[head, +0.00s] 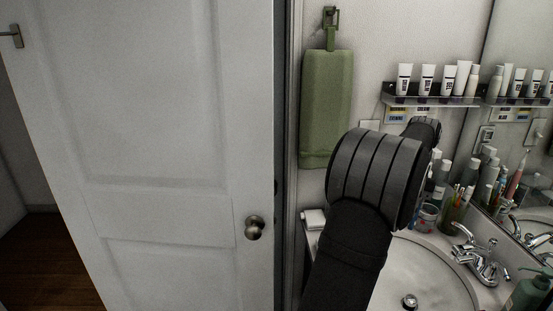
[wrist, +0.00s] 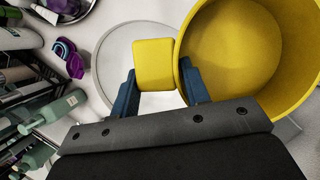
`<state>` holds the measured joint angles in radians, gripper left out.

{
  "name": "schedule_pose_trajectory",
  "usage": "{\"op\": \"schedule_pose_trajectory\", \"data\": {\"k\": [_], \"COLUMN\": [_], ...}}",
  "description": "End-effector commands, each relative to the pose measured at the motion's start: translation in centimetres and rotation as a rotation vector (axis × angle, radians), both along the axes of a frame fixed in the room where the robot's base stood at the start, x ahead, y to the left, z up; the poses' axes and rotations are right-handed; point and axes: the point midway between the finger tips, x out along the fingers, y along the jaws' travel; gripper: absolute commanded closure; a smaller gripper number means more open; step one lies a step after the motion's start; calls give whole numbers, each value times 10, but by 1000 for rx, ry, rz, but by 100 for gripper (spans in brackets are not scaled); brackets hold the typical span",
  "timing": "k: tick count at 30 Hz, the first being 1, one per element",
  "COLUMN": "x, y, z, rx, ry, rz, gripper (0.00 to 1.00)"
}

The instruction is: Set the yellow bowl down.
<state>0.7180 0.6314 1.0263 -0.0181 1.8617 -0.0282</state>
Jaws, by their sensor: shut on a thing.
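The yellow bowl (wrist: 232,50) fills the right side of the wrist view, its open inside facing the camera. A squarish yellow piece (wrist: 153,65) adjoins its left edge; I cannot tell whether it is joined to the bowl. My gripper (wrist: 158,88) has its two blue fingers on either side of this piece, the right finger against the bowl's edge, and is shut. The bowl's underside is hidden, so its height above the surface is unclear. In the head view my arm hides the gripper and bowl.
A round white rim (wrist: 112,62) lies beneath the yellow piece. Green bottles (wrist: 62,104), a purple item (wrist: 68,58) and a dark rack crowd the left. In the head view are a sink (head: 425,270), a faucet (head: 480,255), a shelf of tubes and a green towel (head: 327,105).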

Motion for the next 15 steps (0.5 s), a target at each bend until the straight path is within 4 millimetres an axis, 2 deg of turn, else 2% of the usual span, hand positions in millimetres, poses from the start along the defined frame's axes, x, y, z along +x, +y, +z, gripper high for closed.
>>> {"op": "schedule_pose_trajectory", "data": {"k": [8,11,15], "x": [-5,-21,-65], "y": [0,-5,-15], "z": [0,-4,-19], "rx": [-1,-1,0], "ry": [-1,0,2], "rz": [0,34,133], "gripper": [90,90,90]}}
